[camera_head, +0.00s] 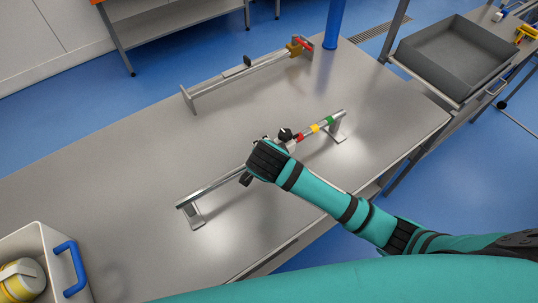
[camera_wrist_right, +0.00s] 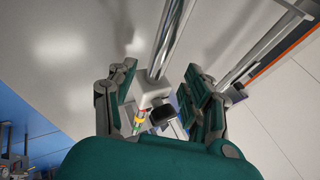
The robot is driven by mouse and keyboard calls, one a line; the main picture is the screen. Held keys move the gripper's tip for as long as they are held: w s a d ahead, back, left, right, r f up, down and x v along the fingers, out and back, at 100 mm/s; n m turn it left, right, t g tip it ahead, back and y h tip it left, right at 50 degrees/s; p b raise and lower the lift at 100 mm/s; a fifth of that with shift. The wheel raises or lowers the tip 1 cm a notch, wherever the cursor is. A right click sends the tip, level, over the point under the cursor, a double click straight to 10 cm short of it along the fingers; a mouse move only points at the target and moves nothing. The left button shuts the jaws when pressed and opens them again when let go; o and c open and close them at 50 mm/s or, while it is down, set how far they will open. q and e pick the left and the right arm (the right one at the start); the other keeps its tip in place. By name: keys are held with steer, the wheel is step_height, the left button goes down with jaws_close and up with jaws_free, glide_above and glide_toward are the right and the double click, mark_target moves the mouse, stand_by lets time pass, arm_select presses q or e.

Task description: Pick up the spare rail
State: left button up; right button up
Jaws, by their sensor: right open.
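Two metal rails are on the grey bench, and I cannot tell from looks which is the spare. The near rail (camera_head: 218,183) stands on two feet and has red, yellow and green bands near its right end. The far rail (camera_head: 240,76) has upright end plates, a dark clip and a yellow-brown block with red near its right end. My right gripper (camera_head: 264,163) is over the middle of the near rail and hides part of it. In the wrist view the open fingers (camera_wrist_right: 160,88) lie either side of the near rail (camera_wrist_right: 171,35) and its pale block (camera_wrist_right: 152,90).
A light bin (camera_head: 30,238) with a blue handle and a yellow item stands at the front left. A grey tray (camera_head: 455,55) is on a cart at the right.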

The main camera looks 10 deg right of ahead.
steer(key=p+x, duration=0.2)
steer(key=x, duration=0.2)
steer(key=shift+w+d+f, duration=0.1)
steer(key=shift+d+f, duration=0.05)
steer(key=shift+d, duration=0.05)
steer(key=shift+w+f, duration=0.1)
steer(key=shift+f, duration=0.2)
steer(key=shift+c, duration=0.4)
jaws_close()
steer(key=shift+w+r, duration=0.1)
steer(key=shift+r, duration=0.05)
